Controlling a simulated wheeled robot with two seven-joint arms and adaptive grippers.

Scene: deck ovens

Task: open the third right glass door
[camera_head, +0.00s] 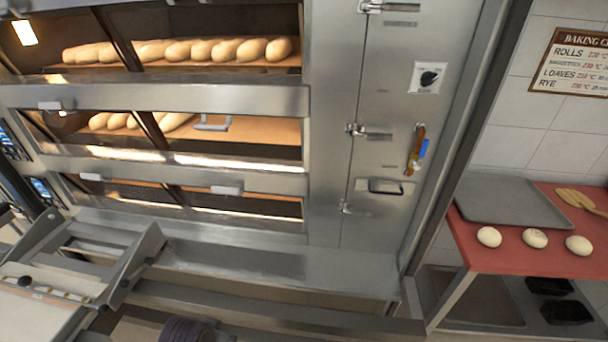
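A steel deck oven fills the left and middle of the head view, with glass doors in rows, left and right of a divider. The lowest visible right glass door (250,205) looks shut, with its pale handle (227,190) along its upper edge. The right opening above it (250,130) shows loaves and a handle (212,122) hanging lower than its left neighbour's handle (55,105); whether that door is ajar I cannot tell. The upper right door (230,50) also shows loaves. Rows above may be cut off. Neither gripper is visible.
A steel side panel (390,110) with a dial and latches stands right of the doors. A steel ledge (230,255) runs below. A metal frame (120,265) stands at lower left. A red table (490,245) with a tray and dough balls is at right.

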